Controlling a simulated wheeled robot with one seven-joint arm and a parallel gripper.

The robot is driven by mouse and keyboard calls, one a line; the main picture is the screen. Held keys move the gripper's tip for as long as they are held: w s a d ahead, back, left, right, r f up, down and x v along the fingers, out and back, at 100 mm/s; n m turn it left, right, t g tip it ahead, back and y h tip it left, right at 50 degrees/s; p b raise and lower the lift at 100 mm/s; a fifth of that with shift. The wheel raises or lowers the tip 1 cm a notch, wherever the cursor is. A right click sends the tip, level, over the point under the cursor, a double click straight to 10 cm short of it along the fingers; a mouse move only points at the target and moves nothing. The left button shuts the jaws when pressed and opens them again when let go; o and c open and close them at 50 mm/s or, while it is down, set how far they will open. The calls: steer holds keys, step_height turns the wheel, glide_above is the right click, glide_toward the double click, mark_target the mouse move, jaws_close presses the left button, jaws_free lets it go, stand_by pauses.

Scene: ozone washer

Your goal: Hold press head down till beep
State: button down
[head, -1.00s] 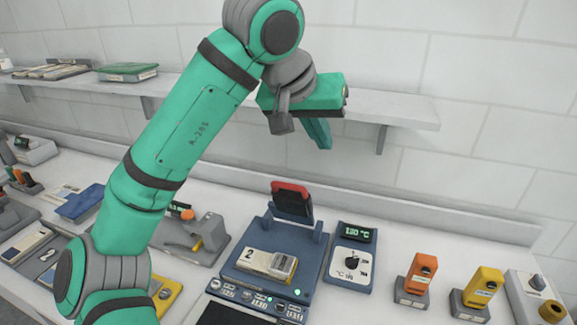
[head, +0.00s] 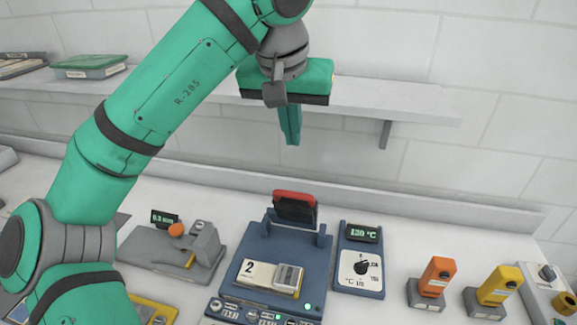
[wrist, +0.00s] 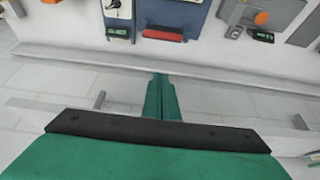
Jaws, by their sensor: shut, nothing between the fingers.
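The press is a blue machine (head: 262,250) on the white bench. Its head (head: 295,208), with a red top edge, stands raised at the back; the red edge also shows in the wrist view (wrist: 164,36). A cream block marked 2 with a clear-topped piece (head: 270,278) lies on the press bed, and a green light shows at its front right. My gripper (head: 291,143) is shut and empty, pointing down in the air above and behind the raised head, apart from it. In the wrist view its closed fingers (wrist: 160,82) point toward the bench.
A temperature unit (head: 360,265) reading about 130 °C stands right of the press. A grey gauge device (head: 195,245) stands to its left. Orange (head: 433,280) and yellow (head: 497,288) tools stand in holders at right. A wall shelf (head: 400,115) runs behind my gripper.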

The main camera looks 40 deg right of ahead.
steer(key=x, duration=0.3)
steer(key=a+x, duration=0.1)
steer(key=x, duration=0.3)
steer(key=s+f+x, duration=0.1)
steer(key=x, duration=0.2)
steer(key=shift+a, duration=0.35)
steer(key=shift+s+a+f, duration=0.4)
steer(key=shift+a+f, duration=0.05)
steer(key=shift+f, duration=0.2)
